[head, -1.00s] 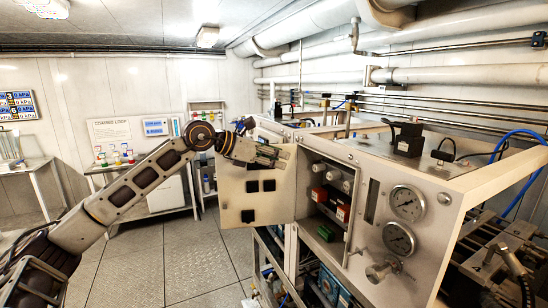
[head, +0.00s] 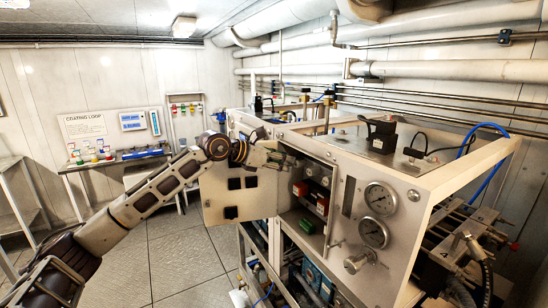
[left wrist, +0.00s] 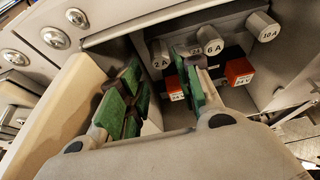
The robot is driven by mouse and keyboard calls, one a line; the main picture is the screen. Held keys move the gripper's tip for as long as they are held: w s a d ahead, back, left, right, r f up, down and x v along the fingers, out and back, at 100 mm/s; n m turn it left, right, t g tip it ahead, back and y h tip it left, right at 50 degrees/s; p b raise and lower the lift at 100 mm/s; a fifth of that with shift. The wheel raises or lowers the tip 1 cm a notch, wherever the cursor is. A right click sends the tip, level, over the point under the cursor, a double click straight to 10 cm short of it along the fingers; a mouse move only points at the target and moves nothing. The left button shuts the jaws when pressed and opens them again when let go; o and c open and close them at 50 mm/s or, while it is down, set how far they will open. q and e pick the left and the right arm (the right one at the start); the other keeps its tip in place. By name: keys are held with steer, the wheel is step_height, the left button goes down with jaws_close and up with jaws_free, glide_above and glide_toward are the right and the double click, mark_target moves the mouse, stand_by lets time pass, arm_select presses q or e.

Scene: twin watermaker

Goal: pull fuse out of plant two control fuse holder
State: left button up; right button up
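The open cabinet (head: 341,190) holds a row of grey round fuse holders at the top of its recess. In the left wrist view they include the 2 A holder (left wrist: 160,54), the 6 A holder (left wrist: 210,42) and the 10 A holder (left wrist: 262,27); another one between 2 A and 6 A is partly covered. I cannot tell which belongs to plant two control. My left gripper (head: 284,159) is at the mouth of the recess. In the left wrist view it (left wrist: 160,88) is open and empty, its green-padded fingers apart, short of the 2 A holder. My right gripper is not in view.
Red blocks (left wrist: 239,72) sit below the holders. The open cabinet door (head: 232,196) stands left of the recess, close to my left gripper. Pressure gauges (head: 380,198) and a valve knob (head: 358,262) are on the front panel. Floor (head: 185,265) is clear at left.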

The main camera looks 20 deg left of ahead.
mark_target(295, 165)
arm_select(q)
steer(key=shift+p+x, duration=0.45)
steer(key=shift+x, duration=1.45)
steer(key=shift+c, duration=0.3)
jaws_close()
steer(key=shift+c, duration=2.2)
jaws_free()
jaws_close()
steer(key=shift+s+a+f, duration=0.1)
steer(key=shift+s+a, duration=0.1)
